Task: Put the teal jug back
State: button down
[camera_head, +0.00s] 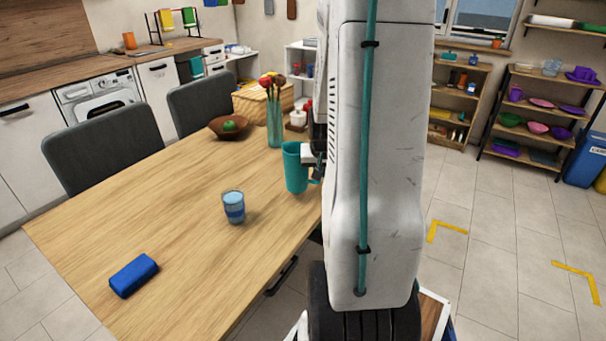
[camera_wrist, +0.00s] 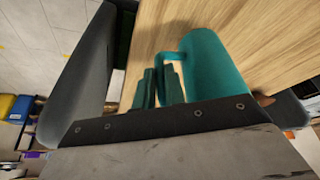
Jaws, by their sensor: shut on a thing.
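The teal jug (camera_head: 294,168) is upright at the right side of the wooden table (camera_head: 180,225), beside my arm. I cannot tell whether its base touches the tabletop. In the wrist view the jug (camera_wrist: 216,72) lies to the right of my fingers, with its handle towards them. My gripper (camera_wrist: 160,72) is shut on the jug's handle. In the head view my gripper (camera_head: 314,172) is mostly hidden behind my arm.
A glass with blue liquid (camera_head: 233,207) and a blue block (camera_head: 134,275) are on the table. Shelves with purple dishes (camera_head: 540,105) stand far right. Chairs (camera_head: 105,145) line the left side.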

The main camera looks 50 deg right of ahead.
aim_at(305, 173)
jog(key=w, duration=0.4)
jog(key=w+d, duration=0.1)
jog(key=w, duration=0.1)
jog(key=shift+w+f, duration=0.2)
jog(key=shift+f, duration=0.1)
jog(key=shift+d+f, duration=0.1)
jog(key=shift+f, duration=1.7)
jog(key=c, duration=1.5)
grip_release()
jog(key=shift+o, duration=0.2)
